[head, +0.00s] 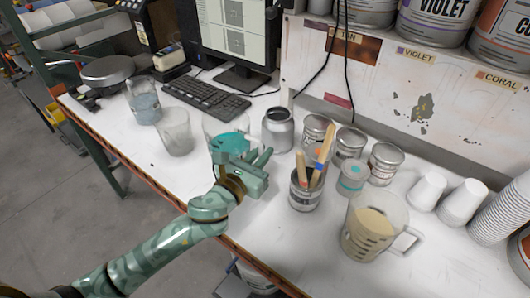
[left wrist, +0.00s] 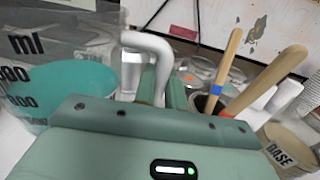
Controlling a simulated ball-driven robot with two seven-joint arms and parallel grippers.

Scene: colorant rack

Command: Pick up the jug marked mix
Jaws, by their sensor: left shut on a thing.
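A clear measuring jug (head: 216,124) with teal liquid is partly behind my left gripper in the head view. In the left wrist view this jug (left wrist: 60,50) fills the left side, with black "ml" and volume marks; I cannot read the word mix on it. My left gripper (head: 262,160) is shut on its pale handle (left wrist: 150,42), which curves down between the fingers. I cannot tell whether the jug's base touches the table. A second jug (head: 374,226) with beige liquid stands at the right; its label reads BASE in the left wrist view (left wrist: 283,150). My right gripper is not in view.
A can with wooden sticks (head: 305,192) stands just right of my left gripper. Several small tins (head: 385,163), a metal canister (head: 278,130) and white cups (head: 462,203) stand behind and right. Two clear beakers (head: 175,132) stand left, near a keyboard (head: 206,98).

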